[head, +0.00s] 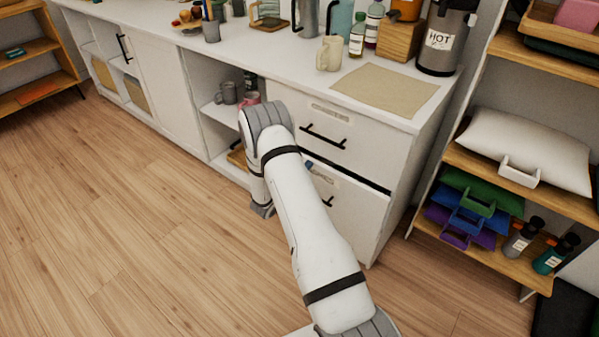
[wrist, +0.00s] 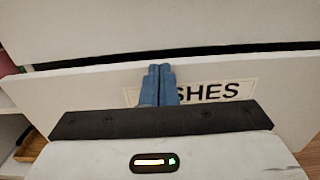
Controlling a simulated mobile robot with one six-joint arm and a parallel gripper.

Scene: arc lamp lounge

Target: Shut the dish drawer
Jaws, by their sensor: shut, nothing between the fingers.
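The dish drawer (head: 357,217) is the lower drawer of the white cabinet, with a dark handle partly hidden by my arm. A dark gap along its top edge shows that it stands slightly open. In the wrist view, its white front (wrist: 60,92) carries a label (wrist: 215,92) reading "SHES", with the start covered by my fingers. My gripper (wrist: 160,68) is shut and empty, with its blue fingertips together at the drawer front near the top edge. I cannot tell whether they touch it. In the head view, the fingertips (head: 309,166) show just past my arm.
The upper drawer (head: 345,138) above is shut and has a dark handle. Open cubbies with mugs (head: 227,94) lie to the left. A wooden shelf (head: 480,245) with bottles and folders stands at right. The wooden floor (head: 130,230) at left is clear.

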